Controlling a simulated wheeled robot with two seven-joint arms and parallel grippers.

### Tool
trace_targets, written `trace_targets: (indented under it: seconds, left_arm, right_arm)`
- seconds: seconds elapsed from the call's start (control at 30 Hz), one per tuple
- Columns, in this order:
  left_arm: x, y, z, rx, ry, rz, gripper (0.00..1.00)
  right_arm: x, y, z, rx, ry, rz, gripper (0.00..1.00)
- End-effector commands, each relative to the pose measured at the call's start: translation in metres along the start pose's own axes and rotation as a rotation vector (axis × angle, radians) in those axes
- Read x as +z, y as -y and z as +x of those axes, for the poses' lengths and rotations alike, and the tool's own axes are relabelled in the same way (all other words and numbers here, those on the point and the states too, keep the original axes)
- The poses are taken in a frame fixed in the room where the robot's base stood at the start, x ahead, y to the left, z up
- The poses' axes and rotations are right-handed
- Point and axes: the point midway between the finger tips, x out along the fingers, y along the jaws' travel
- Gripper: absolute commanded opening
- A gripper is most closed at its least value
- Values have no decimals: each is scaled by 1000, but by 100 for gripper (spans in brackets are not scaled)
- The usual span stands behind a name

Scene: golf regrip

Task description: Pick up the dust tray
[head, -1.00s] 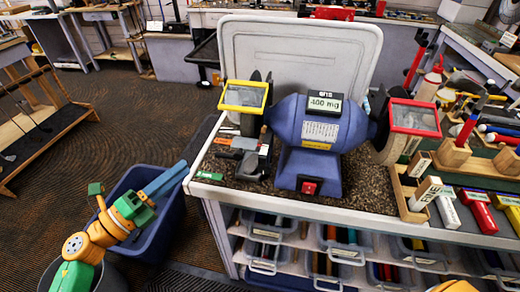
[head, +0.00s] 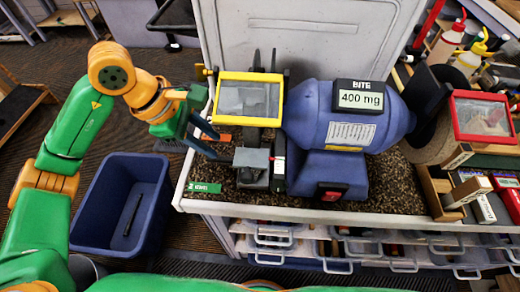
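The blue bench grinder (head: 345,118) stands on the bench, with a yellow-framed shield (head: 248,98) over its left wheel. Below that shield is a small grey box-like part (head: 251,158) beside a red-and-white piece; I cannot tell whether this is the dust tray. My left gripper (head: 217,147) reaches in from the left over the bench's left edge. Its two dark fingers are apart with nothing seen between them, and their tips are just left of the grey part. My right gripper is out of view.
A blue bin (head: 122,205) stands on the floor left of the bench, under my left arm. A green label (head: 204,187) lies at the bench's front left. A red-framed shield (head: 484,116), wooden blocks and bottles crowd the right. Clear drawers are below.

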Motion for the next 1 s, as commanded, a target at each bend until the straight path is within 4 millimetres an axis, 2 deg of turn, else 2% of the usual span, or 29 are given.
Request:
trace_targets:
  seconds: [0.2, 0.3, 0.4, 0.57, 0.6, 0.7, 1.0]
  left_arm:
    - [1, 5, 35, -11, 6, -2, 35]
    - [1, 4, 54, -7, 7, -2, 35]
    - [0, 4, 61, -4, 6, -2, 35]
    - [-1, 4, 62, -3, 6, -2, 35]
    - [-1, 4, 62, -3, 7, -2, 24]
    - [-1, 4, 62, -3, 7, -2, 0]
    - [0, 4, 61, -3, 8, -3, 0]
  right_arm:
    - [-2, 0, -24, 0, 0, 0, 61]
    - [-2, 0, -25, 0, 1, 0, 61]
    - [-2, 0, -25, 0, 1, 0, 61]
    - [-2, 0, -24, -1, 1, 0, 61]
    - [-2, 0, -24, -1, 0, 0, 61]
    - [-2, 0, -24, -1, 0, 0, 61]
    - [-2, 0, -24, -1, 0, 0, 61]
